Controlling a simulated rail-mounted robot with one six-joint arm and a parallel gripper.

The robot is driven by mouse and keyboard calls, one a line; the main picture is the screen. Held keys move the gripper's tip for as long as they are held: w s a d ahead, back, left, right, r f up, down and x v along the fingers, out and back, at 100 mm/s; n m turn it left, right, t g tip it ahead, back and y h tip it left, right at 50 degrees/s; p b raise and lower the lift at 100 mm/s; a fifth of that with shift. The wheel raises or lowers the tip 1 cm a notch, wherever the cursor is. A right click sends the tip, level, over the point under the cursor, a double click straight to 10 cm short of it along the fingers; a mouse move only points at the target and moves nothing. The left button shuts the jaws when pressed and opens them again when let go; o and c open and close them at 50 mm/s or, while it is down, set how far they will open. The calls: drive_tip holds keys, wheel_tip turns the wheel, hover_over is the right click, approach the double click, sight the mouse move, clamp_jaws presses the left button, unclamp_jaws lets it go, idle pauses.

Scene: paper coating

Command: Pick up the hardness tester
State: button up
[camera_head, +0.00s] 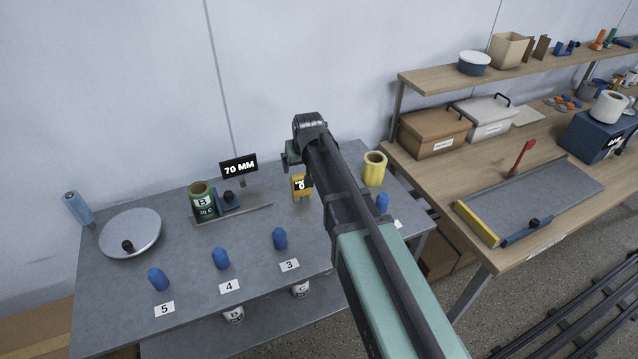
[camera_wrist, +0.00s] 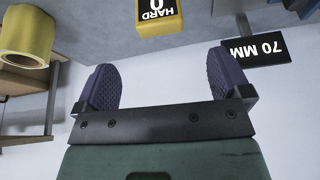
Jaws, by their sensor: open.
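The hardness tester is a small yellow device (camera_head: 299,188) with a black display, upright on the grey table in the head view, just left of my forearm. It also shows upside down at the top of the wrist view (camera_wrist: 161,24), with "HARD" and "0" readable and its far part cut off. My gripper (camera_wrist: 164,78) is open, with two purple padded fingers spread and nothing between them. The tester appears beyond the fingertips, apart from them. In the head view my gripper (camera_head: 291,157) is mostly hidden by my own wrist, above and near the tester.
A yellow roll (camera_head: 375,168) stands right of the tester. A "70 MM" sign (camera_head: 238,167) and a green roll marked B (camera_head: 203,201) stand left. Several blue pegs, including one (camera_head: 280,238), line the table's front. A wooden bench (camera_head: 450,165) is at right.

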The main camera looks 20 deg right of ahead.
sight(301, 175)
drive_tip(key=b+x, duration=0.5)
drive_tip(key=shift+s+f, duration=0.1)
drive_tip(key=shift+f, duration=0.2)
drive_tip(key=shift+w+f+b, duration=0.2)
drive_tip(key=shift+f+b, duration=0.05)
drive_tip(key=shift+b, duration=0.1)
drive_tip(key=shift+r, duration=0.15)
drive_tip(key=b+x, duration=0.4)
drive_tip(key=x, duration=0.1)
drive_tip(key=shift+b, duration=0.35)
drive_tip(key=shift+c, duration=0.3)
drive_tip(key=c, duration=1)
